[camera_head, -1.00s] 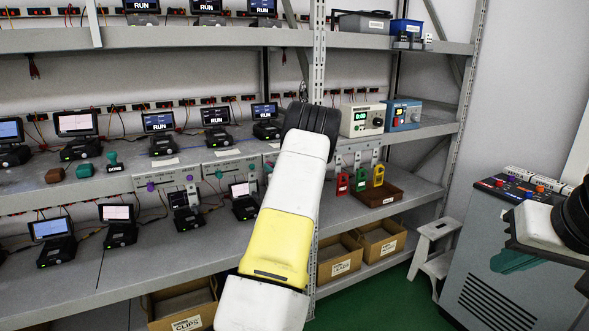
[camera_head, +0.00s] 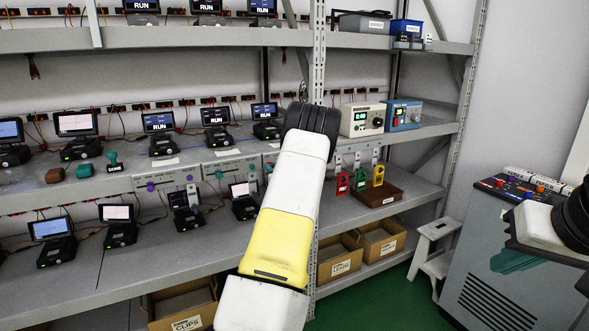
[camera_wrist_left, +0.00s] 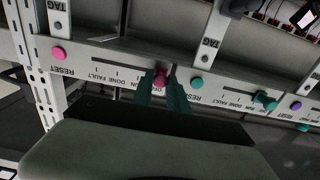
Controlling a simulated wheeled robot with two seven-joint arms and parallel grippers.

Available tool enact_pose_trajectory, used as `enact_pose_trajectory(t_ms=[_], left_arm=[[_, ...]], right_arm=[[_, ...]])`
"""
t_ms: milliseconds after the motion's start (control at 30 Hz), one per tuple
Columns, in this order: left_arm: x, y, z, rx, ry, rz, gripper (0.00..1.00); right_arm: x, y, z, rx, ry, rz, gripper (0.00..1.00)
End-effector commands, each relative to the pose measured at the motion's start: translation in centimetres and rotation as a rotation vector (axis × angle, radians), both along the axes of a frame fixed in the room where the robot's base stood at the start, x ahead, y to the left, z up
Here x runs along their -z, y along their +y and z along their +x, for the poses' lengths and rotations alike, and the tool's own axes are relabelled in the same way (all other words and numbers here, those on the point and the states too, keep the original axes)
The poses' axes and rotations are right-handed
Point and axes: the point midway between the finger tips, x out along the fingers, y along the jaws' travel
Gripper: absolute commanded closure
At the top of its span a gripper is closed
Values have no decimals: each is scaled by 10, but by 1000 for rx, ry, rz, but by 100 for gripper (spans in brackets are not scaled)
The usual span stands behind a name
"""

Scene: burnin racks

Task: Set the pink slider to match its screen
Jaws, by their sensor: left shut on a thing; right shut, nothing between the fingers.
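The pink slider knob (camera_wrist_left: 160,80) sits on the grey front rail (camera_wrist_left: 112,73) in the left wrist view. My left gripper (camera_wrist_left: 161,85) is shut on it, with a teal finger on each side. The rail carries a scale marked with words such as RESET, FAULT and DONE, and the knob is near the end away from RESET. A pink round button (camera_wrist_left: 58,53) is beside RESET. In the head view my left arm hides the pink slider and the gripper. I cannot tell which screen is the slider's. My right gripper (camera_head: 514,262) is shut and empty, at the right.
Teal knobs (camera_wrist_left: 196,84) and a purple knob (camera_wrist_left: 296,106) sit along the same rail. Small screens (camera_head: 216,116) on black stands fill the shelves. Red, green and yellow tags stand on a brown tray (camera_head: 378,196). A grey cabinet (camera_head: 490,290) stands at right.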

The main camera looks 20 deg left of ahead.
Motion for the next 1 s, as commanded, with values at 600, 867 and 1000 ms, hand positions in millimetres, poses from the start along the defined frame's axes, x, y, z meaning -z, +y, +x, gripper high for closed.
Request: enact_pose_trajectory(t_ms=[600,867,1000], left_arm=[[0,-24,27,1,0,0,100],[0,-23,27,1,0,0,60],[0,-23,27,0,0,0,60]], right_arm=[[0,0,0,0,0,0,100],[0,0,0,0,0,0,100],[0,0,0,0,0,0,100]])
